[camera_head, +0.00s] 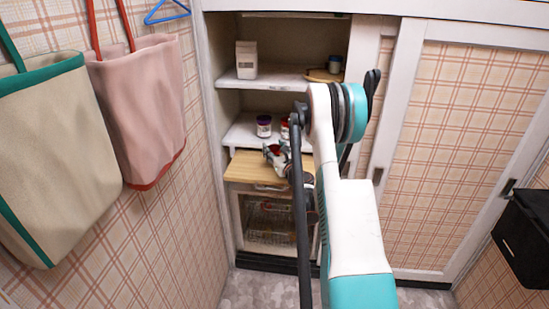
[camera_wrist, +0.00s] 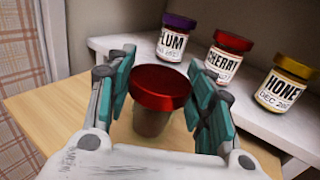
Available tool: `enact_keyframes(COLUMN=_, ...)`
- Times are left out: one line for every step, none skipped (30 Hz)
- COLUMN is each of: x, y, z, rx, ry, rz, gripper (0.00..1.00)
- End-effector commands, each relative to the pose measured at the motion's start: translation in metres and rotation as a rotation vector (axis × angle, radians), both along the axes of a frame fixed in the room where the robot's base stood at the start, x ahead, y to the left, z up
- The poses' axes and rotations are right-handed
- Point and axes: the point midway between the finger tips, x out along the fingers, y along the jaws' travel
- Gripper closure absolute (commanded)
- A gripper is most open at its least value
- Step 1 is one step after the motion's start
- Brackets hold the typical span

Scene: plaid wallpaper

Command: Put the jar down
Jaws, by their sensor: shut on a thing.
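The jar (camera_wrist: 160,86), with a red lid and a dark body, stands upright between the teal fingers of my gripper (camera_wrist: 162,98) in the wrist view. My gripper is shut on it. In the head view my gripper (camera_head: 276,156) is over the wooden board (camera_head: 243,168) in the cupboard. The jar's base is partly hidden by the gripper, so I cannot tell whether it touches the board. Behind it, a plum jar (camera_wrist: 176,40), a cherry jar (camera_wrist: 225,58) and a honey jar (camera_wrist: 285,84) stand in a row on a white shelf (camera_wrist: 262,118).
The wooden board is bare to the left of my gripper in the wrist view. A white package (camera_head: 246,60) and a dark jar (camera_head: 334,64) stand on the upper shelf. A wire basket (camera_head: 268,222) sits below. Bags (camera_head: 135,105) hang at left.

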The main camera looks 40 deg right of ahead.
Motion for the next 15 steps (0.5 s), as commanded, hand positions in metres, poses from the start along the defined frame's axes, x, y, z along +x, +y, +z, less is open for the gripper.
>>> enact_keyframes(x=0.0, y=0.0, z=-0.012, rx=0.0, ry=0.0, rz=0.0, gripper=0.81)
enact_keyframes(x=0.0, y=0.0, z=-0.017, rx=0.0, ry=0.0, rz=0.0, gripper=0.81)
enact_keyframes(x=0.0, y=0.0, z=-0.022, rx=0.0, ry=0.0, rz=0.0, gripper=0.81)
enact_keyframes(x=0.0, y=0.0, z=-0.025, rx=0.0, ry=0.0, rz=0.0, gripper=0.81)
enact_keyframes(x=0.0, y=0.0, z=-0.026, rx=0.0, ry=0.0, rz=0.0, gripper=0.81)
enact_keyframes(x=0.0, y=0.0, z=-0.027, rx=0.0, ry=0.0, rz=0.0, gripper=0.81)
enact_keyframes(x=0.0, y=0.0, z=-0.027, rx=0.0, ry=0.0, rz=0.0, gripper=0.81)
enact_keyframes(x=0.0, y=0.0, z=-0.026, rx=0.0, ry=0.0, rz=0.0, gripper=0.81)
enact_keyframes(x=0.0, y=0.0, z=-0.026, rx=0.0, ry=0.0, rz=0.0, gripper=0.81)
enact_keyframes(x=0.0, y=0.0, z=-0.025, rx=0.0, ry=0.0, rz=0.0, gripper=0.81)
enact_keyframes(x=0.0, y=0.0, z=-0.025, rx=0.0, ry=0.0, rz=0.0, gripper=0.81)
enact_keyframes(x=0.0, y=0.0, z=-0.025, rx=0.0, ry=0.0, rz=0.0, gripper=0.81)
enact_keyframes(x=0.0, y=0.0, z=-0.026, rx=0.0, ry=0.0, rz=0.0, gripper=0.81)
enact_keyframes(x=0.0, y=0.0, z=-0.026, rx=0.0, ry=0.0, rz=0.0, gripper=0.81)
enact_keyframes(x=0.0, y=0.0, z=-0.027, rx=0.0, ry=0.0, rz=0.0, gripper=0.81)
